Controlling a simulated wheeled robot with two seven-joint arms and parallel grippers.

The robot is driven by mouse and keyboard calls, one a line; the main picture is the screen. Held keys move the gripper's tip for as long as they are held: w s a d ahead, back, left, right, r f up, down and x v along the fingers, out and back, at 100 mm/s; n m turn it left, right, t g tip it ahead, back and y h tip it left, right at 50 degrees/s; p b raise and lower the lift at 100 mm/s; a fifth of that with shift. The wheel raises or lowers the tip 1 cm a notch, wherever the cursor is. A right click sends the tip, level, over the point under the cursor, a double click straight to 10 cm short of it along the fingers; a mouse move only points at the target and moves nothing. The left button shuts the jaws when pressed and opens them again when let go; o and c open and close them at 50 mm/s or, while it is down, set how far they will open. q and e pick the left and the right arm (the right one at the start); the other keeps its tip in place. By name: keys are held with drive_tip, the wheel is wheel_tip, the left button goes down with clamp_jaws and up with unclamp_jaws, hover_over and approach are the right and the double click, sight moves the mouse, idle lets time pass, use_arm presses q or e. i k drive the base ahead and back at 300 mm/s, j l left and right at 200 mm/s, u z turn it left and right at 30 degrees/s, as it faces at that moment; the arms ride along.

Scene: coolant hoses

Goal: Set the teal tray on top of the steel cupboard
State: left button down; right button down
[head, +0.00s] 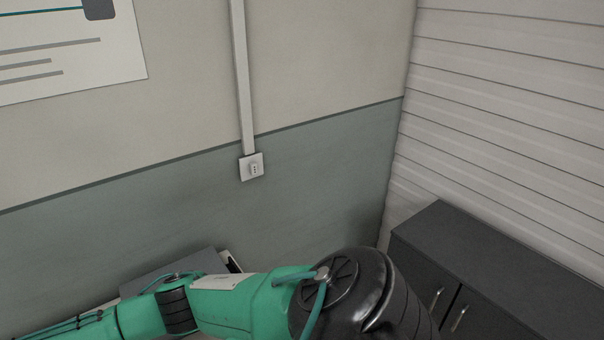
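A dark grey cupboard (497,261) with two doors and metal bar handles stands at the lower right of the head view, against the slatted wall. It looks like the steel cupboard. The visible part of its flat top is bare. The teal tray is not in view. My green left arm comes in from the lower left and crosses the bottom, ending in a large black joint at the frame's edge. Neither of my grippers shows. The cupboard's lower part is cut off by the frame.
A grey flat-topped thing (166,272) stands by the wall behind my arm, partly hidden. A wall socket (252,167) hangs below a vertical conduit (243,80). A poster (70,50) is at the upper left. The walls meet in a corner left of the cupboard.

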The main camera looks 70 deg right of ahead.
sight(575, 320)
drive_tip(key=k+z, duration=0.1)
drive_tip(key=k, duration=0.55)
drive_tip(key=l+z, duration=0.1)
drive_tip(key=z, duration=4)
drive_tip(key=i+j+z, duration=0.1)
drive_tip(key=i+j, duration=0.65)
drive_tip(key=j, duration=0.25)
drive_tip(key=z, duration=0.05)
